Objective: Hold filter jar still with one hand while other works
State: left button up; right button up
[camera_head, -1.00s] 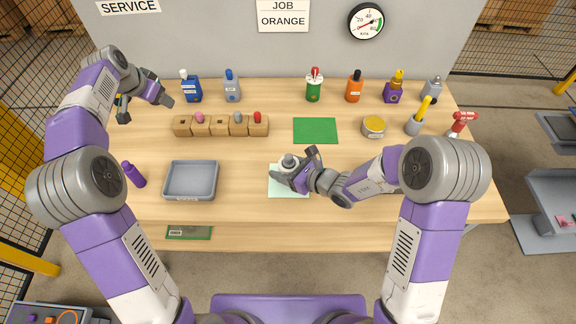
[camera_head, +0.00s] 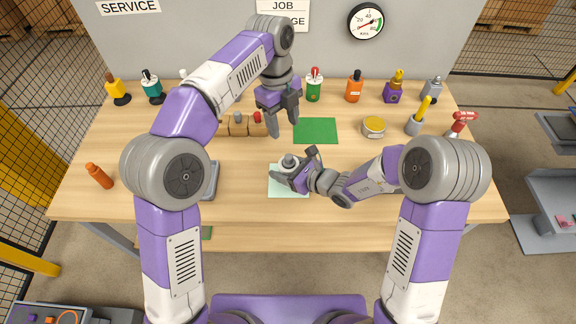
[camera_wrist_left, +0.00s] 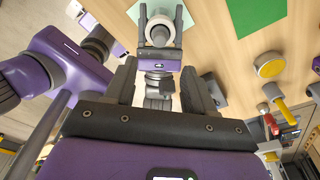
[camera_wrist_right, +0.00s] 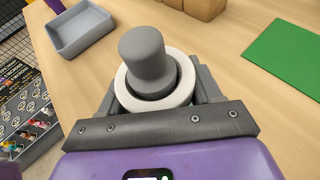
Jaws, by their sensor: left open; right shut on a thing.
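The filter jar (camera_head: 289,160) stands on a pale mat (camera_head: 290,194) in the middle of the table. In the right wrist view it has a grey knob-like top (camera_wrist_right: 147,62) and a white ring (camera_wrist_right: 180,90). My right gripper (camera_head: 287,171) is shut on the jar, low down around its sides. My left gripper (camera_head: 284,125) is open and empty, fingers pointing down, above the table beyond the jar and beside the green mat. In the left wrist view the jar (camera_wrist_left: 161,30) shows past its fingers, with my right gripper around it.
A wooden block rack (camera_head: 238,130) is just left of my left gripper, partly hidden. A green mat (camera_head: 316,130) and yellow-topped tin (camera_head: 374,126) lie right. My left arm hides most of a grey tray (camera_head: 211,185). Several bottles line the back, including an orange one (camera_head: 354,88).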

aim_at(288, 156)
pick_arm(q)
jog(key=f, duration=0.4)
jog(key=s+f, duration=0.1)
jog(key=f, duration=0.2)
jog(key=d+f, duration=0.1)
jog(key=f, duration=0.3)
jog(key=shift+s+d+f, duration=0.1)
jog(key=shift+s+f, duration=0.05)
jog(key=shift+f, duration=0.2)
jog(key=shift+c, duration=0.3)
grip_shut()
notch_tip(288, 156, up, 11)
jog(key=shift+r, duration=0.2)
dwell(1.6)
pick_arm(e)
jog(key=o, duration=1.1)
